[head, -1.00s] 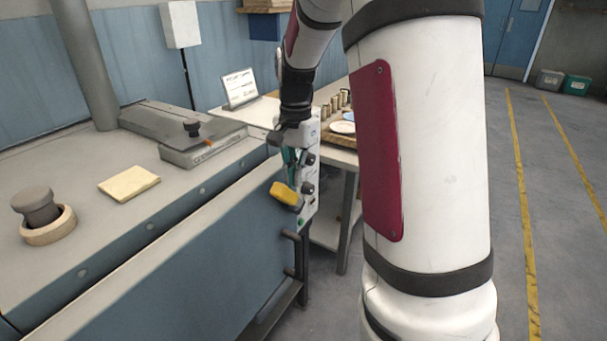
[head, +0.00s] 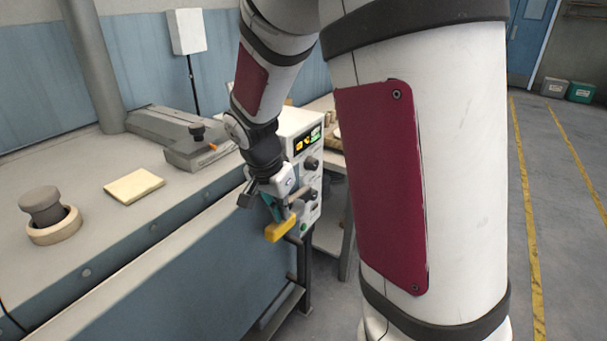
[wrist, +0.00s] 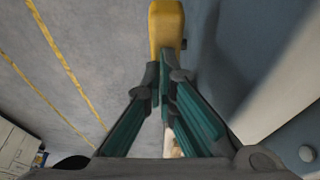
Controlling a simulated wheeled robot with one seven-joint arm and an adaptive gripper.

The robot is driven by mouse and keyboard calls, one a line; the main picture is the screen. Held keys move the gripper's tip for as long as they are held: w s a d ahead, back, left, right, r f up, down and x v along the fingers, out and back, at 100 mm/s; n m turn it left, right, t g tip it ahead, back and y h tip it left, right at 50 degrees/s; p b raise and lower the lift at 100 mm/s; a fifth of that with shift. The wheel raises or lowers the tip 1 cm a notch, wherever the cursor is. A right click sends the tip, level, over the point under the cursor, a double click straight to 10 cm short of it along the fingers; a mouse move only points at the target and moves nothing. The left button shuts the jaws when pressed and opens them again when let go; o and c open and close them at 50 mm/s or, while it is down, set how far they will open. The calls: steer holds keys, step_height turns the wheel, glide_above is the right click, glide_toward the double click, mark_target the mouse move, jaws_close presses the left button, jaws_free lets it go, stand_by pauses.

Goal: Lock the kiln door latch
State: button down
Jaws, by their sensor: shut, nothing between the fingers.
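The yellow latch handle (head: 280,231) sticks out at the far end of the blue kiln front (head: 215,275), beside the control panel. It slopes up to the right in the head view. In the wrist view the yellow handle (wrist: 167,28) lies just past my fingertips. My gripper (head: 274,214) points down at the handle from above, with its teal fingers drawn together and nothing held. In the wrist view the gripper's fingertips (wrist: 163,75) are close to the handle's near end; I cannot tell whether they touch it. The latch's mount is hidden.
The white control panel (head: 301,165) with knobs and a lit display stands right behind my gripper. A yellow pad (head: 134,185) and a dark knob in a pale ring (head: 42,213) are on the grey top.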

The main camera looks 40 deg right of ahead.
steer(key=shift+s+a+f, duration=0.1)
steer(key=shift+a+f, duration=0.15)
steer(key=shift+f, duration=0.25)
stand_by(0.4)
